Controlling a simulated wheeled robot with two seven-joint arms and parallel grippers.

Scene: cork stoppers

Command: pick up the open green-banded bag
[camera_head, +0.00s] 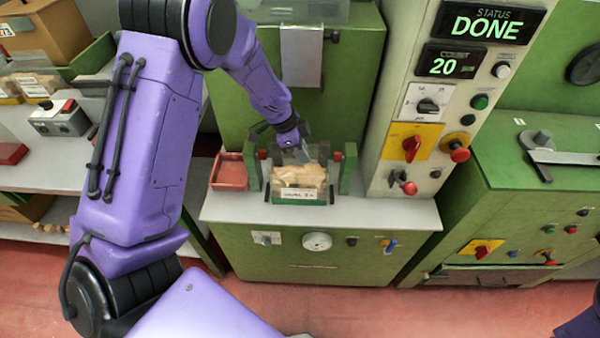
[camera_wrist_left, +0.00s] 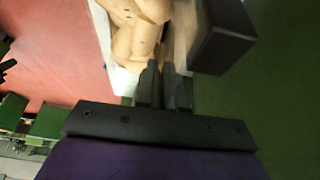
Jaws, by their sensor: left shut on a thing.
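The open bag (camera_head: 301,177) is clear, filled with tan corks, and has a white label and a green band near its bottom. It stands upright between two green posts on the machine's white ledge. My left gripper (camera_head: 307,157) reaches down from above at the bag's top rear edge and is shut on it. In the left wrist view the fingers (camera_wrist_left: 165,84) are close together at the bag's edge, beside the corks (camera_wrist_left: 137,32). The gripped rim is mostly hidden by the fingers. My right gripper is out of view.
A red tray (camera_head: 229,172) sits left of the bag on the white ledge (camera_head: 385,212). The control column (camera_head: 440,110) with knobs and a display reading DONE and 20 stands to the right. A metal chute (camera_head: 301,55) hangs above. The ledge's right part is clear.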

